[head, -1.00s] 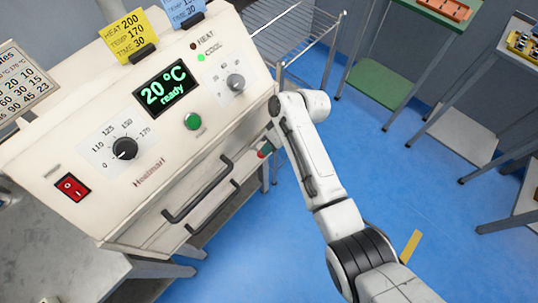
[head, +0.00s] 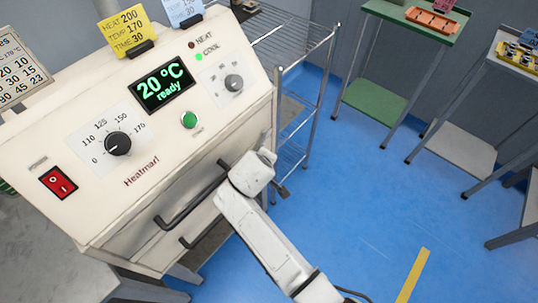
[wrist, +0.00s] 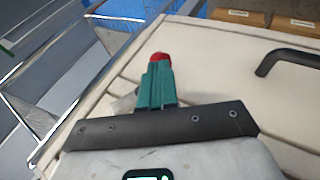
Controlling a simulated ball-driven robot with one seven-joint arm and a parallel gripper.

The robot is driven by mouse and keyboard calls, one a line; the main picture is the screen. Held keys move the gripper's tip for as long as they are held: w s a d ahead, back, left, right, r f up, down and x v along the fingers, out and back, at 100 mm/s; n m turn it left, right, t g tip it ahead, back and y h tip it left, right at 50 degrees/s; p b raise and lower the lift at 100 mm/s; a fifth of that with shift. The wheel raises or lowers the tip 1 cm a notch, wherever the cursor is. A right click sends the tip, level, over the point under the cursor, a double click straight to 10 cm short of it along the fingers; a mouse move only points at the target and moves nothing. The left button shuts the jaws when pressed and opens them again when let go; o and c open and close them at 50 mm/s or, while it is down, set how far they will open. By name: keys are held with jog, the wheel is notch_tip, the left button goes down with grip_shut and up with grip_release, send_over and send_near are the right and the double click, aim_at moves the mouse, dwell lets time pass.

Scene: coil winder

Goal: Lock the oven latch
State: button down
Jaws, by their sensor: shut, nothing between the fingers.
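The white oven (head: 150,150) stands at the left in the head view, its front sloping toward me. Its door is flush with the body as far as I can see, with a dark bar handle (head: 190,196); a dark handle also shows in the wrist view (wrist: 288,60). My gripper (wrist: 160,60), teal fingers with red at the tip, is shut and empty over the oven front near its side edge. A small pale piece (wrist: 122,104) beside the fingers may be the latch; I cannot tell its position. In the head view my wrist hides the fingers.
A wire rack (head: 300,75) stands close to the oven's right side. A green-topped table (head: 420,20) and a grey table (head: 500,65) stand farther right. The blue floor (head: 380,200) between is clear. A second dark bar (head: 205,225) sits below the handle.

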notch_tip(320, 180, down, 2)
jog(key=t+b, duration=0.1)
jog(key=b, duration=0.1)
jog(key=t+h+b, duration=0.1)
jog(key=shift+w+d+n+h+b, duration=0.1)
jog(key=shift+w+n+h+b, duration=0.05)
jog(key=shift+n+h+b, duration=0.2)
jog(key=shift+d+f+b, duration=0.1)
jog(key=shift+f+b, duration=0.15)
jog(key=shift+b, duration=0.05)
dwell(0.4)
